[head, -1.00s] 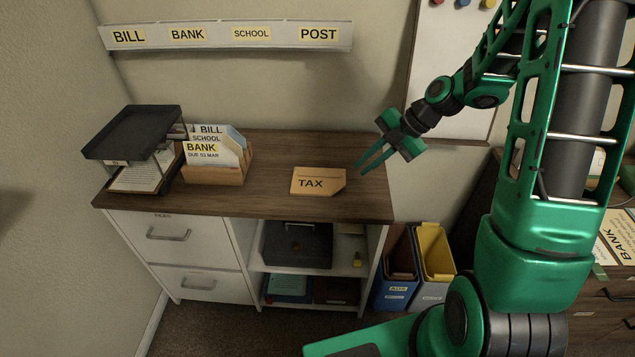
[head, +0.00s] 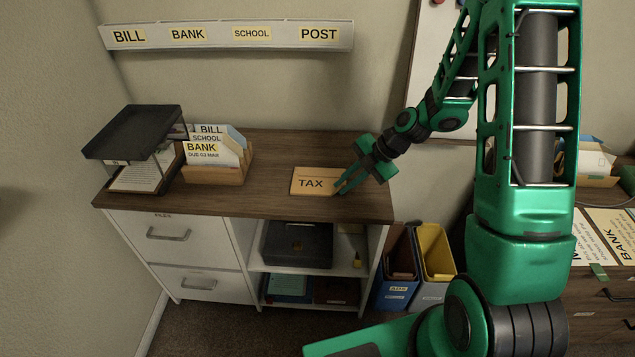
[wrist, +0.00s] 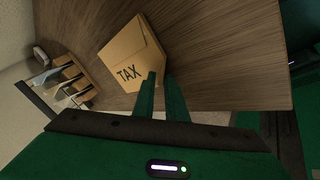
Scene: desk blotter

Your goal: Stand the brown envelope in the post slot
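The brown envelope (head: 312,177), marked TAX, lies flat on the wooden cabinet top. It also shows in the wrist view (wrist: 127,55). My gripper (head: 340,189) is low at the envelope's right end, its fingers covering part of that end in the head view. In the wrist view the two fingers (wrist: 161,78) are apart with a gap between them, the tips at the envelope's near edge. I cannot tell whether they touch it. The POST label (head: 319,34) is at the right end of a pale wall rail (head: 210,47); no slot opening shows clearly there.
A wooden letter holder (head: 222,175) with several cards, marked BILL, SCHOOL and BANK, stands left of the envelope. A dark two-level paper tray (head: 133,130) is further left. Blue and yellow bins (head: 436,252) stand right of the cabinet. The cabinet top (head: 270,206) is clear around the envelope.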

